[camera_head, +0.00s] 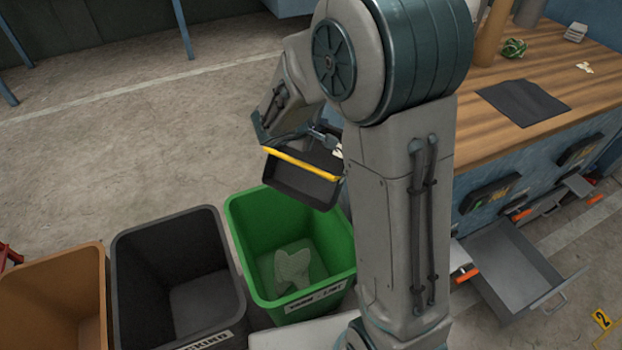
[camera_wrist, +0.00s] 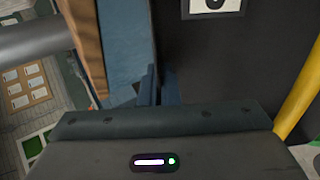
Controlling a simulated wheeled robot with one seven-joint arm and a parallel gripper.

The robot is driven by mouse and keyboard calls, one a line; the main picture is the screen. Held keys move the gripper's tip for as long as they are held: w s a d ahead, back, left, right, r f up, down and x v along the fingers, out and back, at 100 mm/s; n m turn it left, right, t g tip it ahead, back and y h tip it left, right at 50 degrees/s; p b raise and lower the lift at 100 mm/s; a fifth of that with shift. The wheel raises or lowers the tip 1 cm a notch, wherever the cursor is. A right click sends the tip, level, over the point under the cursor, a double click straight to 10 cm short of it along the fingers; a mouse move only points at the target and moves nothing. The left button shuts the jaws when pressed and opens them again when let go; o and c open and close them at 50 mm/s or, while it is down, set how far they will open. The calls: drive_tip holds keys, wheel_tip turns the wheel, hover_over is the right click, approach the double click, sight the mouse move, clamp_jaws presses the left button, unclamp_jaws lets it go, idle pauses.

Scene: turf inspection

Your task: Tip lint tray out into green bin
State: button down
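The lint tray (camera_head: 302,184) is a dark shallow tray with a yellow edge, held tilted in the air above the back of the green bin. The part of its inside that I see looks bare. In the wrist view its dark wall (camera_wrist: 235,60) fills the upper right. My gripper (camera_head: 325,138) is shut on the tray; its fingertips (camera_wrist: 157,88) are close together at the wall, and my arm partly hides the grip. The green bin (camera_head: 245,222) stands open below, with a lint label on its front. A pale clump of lint (camera_head: 293,266) lies on its floor.
A black bin (camera_head: 124,262) and an orange bin (camera_head: 52,268) stand left of the green one. A wooden-topped bench (camera_head: 480,138) with an open drawer (camera_head: 510,268) is on the right. A dark mat (camera_head: 522,102) lies on it. The floor behind the bins is clear.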

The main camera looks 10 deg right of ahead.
sight(309, 161)
drive_tip(key=shift+m+g, duration=0.5)
drive_tip(key=f+b, duration=0.3)
drive_tip(key=f, duration=0.1)
drive_tip(key=a+f+b, duration=0.1)
drive_tip(key=f+b, duration=0.3)
drive_tip(key=a+f+b, duration=0.1)
drive_tip(key=f+b, duration=0.2)
drive_tip(key=f, duration=0.1)
drive_tip(key=shift+s+a+f+b, duration=0.1)
drive_tip(key=shift+s+b, duration=0.25)
drive_tip(key=shift+g+p, duration=0.3)
drive_tip(key=shift+p, duration=0.75)
drive_tip(key=shift+y+p, duration=0.4)
drive_tip(key=shift+p, duration=0.3)
wheel_tip(309, 161, down, 11)
drive_tip(key=g+y+p, duration=0.6)
drive_tip(key=y+p, duration=0.1)
drive_tip(key=p, duration=1.7)
